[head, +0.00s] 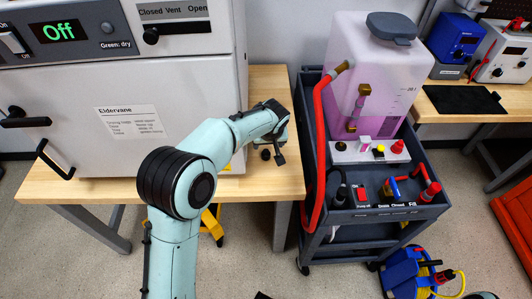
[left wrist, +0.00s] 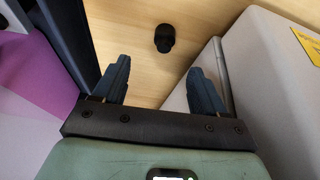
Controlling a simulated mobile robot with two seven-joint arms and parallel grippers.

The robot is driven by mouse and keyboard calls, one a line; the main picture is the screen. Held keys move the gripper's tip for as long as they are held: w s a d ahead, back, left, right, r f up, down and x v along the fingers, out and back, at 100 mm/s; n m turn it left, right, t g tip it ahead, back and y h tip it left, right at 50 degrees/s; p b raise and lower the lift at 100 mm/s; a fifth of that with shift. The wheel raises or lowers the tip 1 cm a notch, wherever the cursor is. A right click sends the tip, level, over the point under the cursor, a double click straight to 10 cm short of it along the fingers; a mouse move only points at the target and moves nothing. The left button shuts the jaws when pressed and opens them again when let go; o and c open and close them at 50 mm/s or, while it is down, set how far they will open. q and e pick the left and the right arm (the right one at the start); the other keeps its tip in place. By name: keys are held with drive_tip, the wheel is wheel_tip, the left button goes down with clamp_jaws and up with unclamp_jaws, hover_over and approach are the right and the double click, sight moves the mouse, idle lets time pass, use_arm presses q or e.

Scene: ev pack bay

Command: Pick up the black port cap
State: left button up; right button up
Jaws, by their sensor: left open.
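The black port cap (left wrist: 164,38) stands on the wooden bench top, ahead of my left fingertips in the left wrist view. In the head view the cap (head: 265,154) is a small dark knob near the bench's right end, close by my left gripper. My left gripper (left wrist: 160,68) is open and empty, with bare wood showing between its two dark fingers. The cap lies beyond the fingertips, roughly in line with the gap, and the fingers do not touch it. In the head view the left gripper (head: 271,148) points down over the bench.
A large white oven-like cabinet (head: 180,80) stands on the bench (head: 100,190), left of my gripper. A dark cart (head: 312,180) with a pink-liquid tank (head: 385,65) and red hose (head: 318,150) stands close on the right. The bench's front edge is clear near the cap.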

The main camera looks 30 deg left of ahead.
sight(266, 151)
use_arm(q)
drive_tip(key=x, duration=0.8)
drive_tip(key=shift+s+a+f, duration=0.15)
drive_tip(key=shift+s+f, duration=0.05)
drive_tip(key=shift+s, duration=0.1)
drive_tip(key=c, duration=1.1)
